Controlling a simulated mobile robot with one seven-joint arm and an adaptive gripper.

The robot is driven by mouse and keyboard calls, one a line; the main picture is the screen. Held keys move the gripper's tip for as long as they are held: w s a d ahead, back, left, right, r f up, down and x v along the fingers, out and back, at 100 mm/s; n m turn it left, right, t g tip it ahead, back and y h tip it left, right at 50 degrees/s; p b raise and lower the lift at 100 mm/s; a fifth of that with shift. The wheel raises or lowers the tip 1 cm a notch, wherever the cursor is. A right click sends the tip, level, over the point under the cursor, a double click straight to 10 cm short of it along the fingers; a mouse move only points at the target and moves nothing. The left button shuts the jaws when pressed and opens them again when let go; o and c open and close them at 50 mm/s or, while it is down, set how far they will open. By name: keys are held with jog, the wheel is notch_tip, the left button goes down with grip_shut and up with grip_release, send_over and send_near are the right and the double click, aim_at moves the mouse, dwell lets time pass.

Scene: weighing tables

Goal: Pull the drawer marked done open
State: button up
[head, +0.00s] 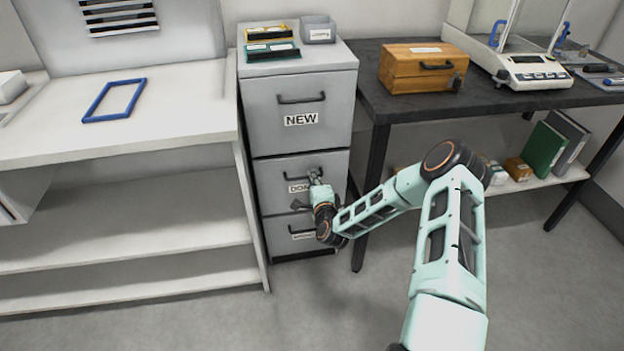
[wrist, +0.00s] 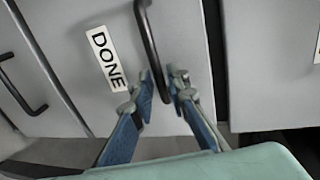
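The drawer marked done (head: 272,198) is the middle drawer of the grey cabinet (head: 300,65), and its front looks flush with the cabinet. Its label reads DONE in the wrist view (wrist: 106,59); my gripper partly covers it in the head view. The dark bar handle (wrist: 148,35) runs down the picture in the wrist view. My gripper (wrist: 163,78) is at the drawer front, also seen in the head view (head: 315,178). Its two fingers are apart, one on each side of the handle near one end. I cannot tell whether either finger touches it.
The drawer marked NEW (head: 301,118) is above, and another drawer (head: 300,236) is below. A white shelf bench (head: 180,110) stands left and a dark table (head: 400,108) stands right. The floor (head: 310,300) in front of the cabinet is clear apart from my arm.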

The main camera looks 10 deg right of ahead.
jog(key=shift+x, duration=0.75)
jog(key=shift+c, duration=0.4)
grip_shut()
jog(key=shift+s, duration=0.1)
